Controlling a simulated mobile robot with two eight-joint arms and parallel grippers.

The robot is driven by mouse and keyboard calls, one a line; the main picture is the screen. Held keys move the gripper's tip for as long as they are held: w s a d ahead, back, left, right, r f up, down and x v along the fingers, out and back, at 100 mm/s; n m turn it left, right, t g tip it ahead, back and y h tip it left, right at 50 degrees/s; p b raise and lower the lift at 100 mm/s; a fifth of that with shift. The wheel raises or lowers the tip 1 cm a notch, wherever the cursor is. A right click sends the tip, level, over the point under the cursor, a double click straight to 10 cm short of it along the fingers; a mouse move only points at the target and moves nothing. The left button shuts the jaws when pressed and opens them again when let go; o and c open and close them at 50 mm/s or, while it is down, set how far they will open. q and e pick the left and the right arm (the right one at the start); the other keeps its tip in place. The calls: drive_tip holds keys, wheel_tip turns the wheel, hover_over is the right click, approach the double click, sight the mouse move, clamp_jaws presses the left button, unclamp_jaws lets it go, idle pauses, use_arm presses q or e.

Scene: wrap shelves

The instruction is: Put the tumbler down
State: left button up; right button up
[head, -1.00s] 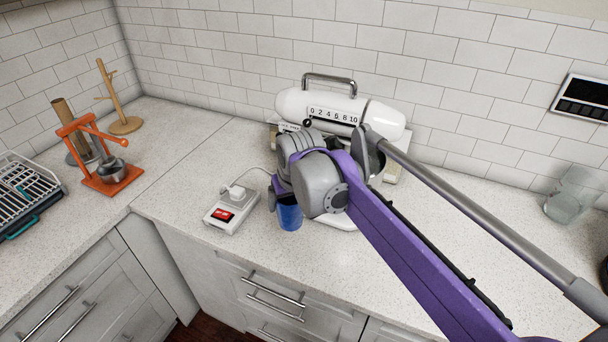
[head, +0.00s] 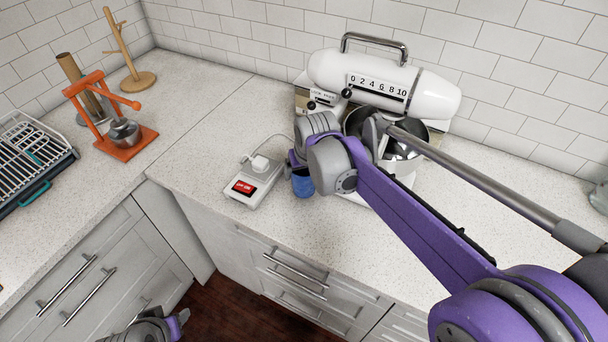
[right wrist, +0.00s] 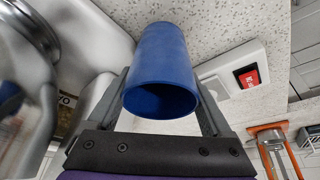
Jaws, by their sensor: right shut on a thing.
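The blue tumbler (head: 303,184) is by the front part of the counter, right of a white power box and in front of the stand mixer. My right gripper (head: 298,160) is shut on it; its fingers are mostly hidden behind my wrist in the head view. In the right wrist view the tumbler (right wrist: 163,60) sits between the two fingers (right wrist: 163,98), its dark open mouth towards the camera. I cannot tell whether its base touches the counter. Part of my left arm's end (head: 155,326) shows at the bottom left, its fingers unclear.
The white power box (head: 254,183) with a red switch stands close left of the tumbler. The white stand mixer (head: 385,82) with its steel bowl is behind. An orange press (head: 125,143), a wooden stand (head: 137,80) and a dish rack (head: 32,165) are further left. The counter between is clear.

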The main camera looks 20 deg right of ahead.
drive_tip(key=shift+f, duration=0.9)
drive_tip(key=shift+f, duration=0.2)
drive_tip(key=o, duration=1)
drive_tip(key=shift+o, duration=0.8)
drive_tip(key=shift+r, duration=0.15)
